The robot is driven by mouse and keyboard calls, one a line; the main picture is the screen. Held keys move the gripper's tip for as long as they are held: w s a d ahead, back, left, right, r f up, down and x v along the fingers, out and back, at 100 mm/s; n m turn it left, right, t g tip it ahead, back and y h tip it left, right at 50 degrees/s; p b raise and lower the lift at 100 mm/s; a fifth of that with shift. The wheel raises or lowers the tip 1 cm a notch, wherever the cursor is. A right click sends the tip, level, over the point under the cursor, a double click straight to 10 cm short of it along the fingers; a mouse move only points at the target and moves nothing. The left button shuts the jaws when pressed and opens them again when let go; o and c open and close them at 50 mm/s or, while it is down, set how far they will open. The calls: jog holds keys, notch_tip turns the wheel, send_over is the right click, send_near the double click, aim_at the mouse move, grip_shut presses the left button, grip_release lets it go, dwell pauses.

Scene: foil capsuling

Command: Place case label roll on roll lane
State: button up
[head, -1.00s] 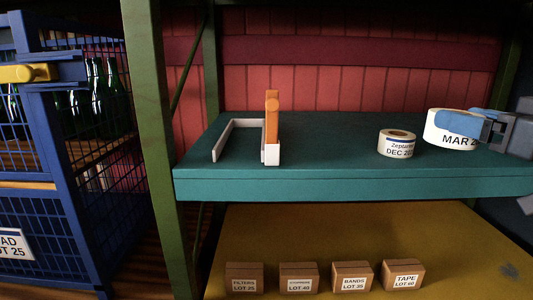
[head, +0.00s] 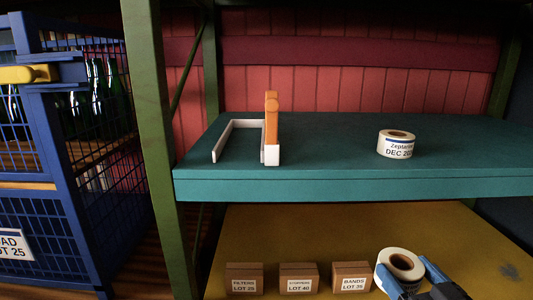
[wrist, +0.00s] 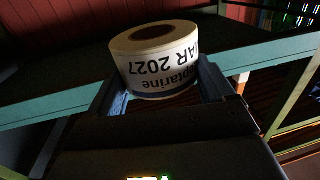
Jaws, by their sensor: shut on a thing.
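My gripper (head: 410,279) is shut on a white label roll (head: 402,262), low at the right of the head view, in front of the lower shelf. In the wrist view the roll (wrist: 152,70) sits between the two blue fingers, its print reading "MAR 2027" upside down, its hollow core facing up. Another white roll (head: 396,143), marked "DEC 20..", stands on the teal shelf, apart from my gripper. A white-railed frame with an orange upright (head: 271,125), which looks like the roll lane, stands empty on the shelf's left part.
The teal shelf (head: 330,182) is clear between the lane and the standing roll, and clear at its right. Small labelled boxes (head: 298,279) line the yellow lower shelf (head: 300,230). A green post (head: 160,150) and a blue cage (head: 60,215) with bottles stand left.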

jog(key=s+a+f+m+h, duration=0.1)
jog(key=a+f, duration=0.1)
jog(key=f, duration=0.7)
jog(key=s+a+f+h, duration=0.1)
jog(key=a+f, duration=0.1)
jog(key=f, duration=0.7)
jog(key=shift+s+f+m+h, duration=0.15)
jog(key=shift+f+m+h, duration=0.25)
jog(key=shift+s+a, duration=0.15)
jog(key=shift+s, duration=0.05)
jog(key=shift+w, duration=0.2)
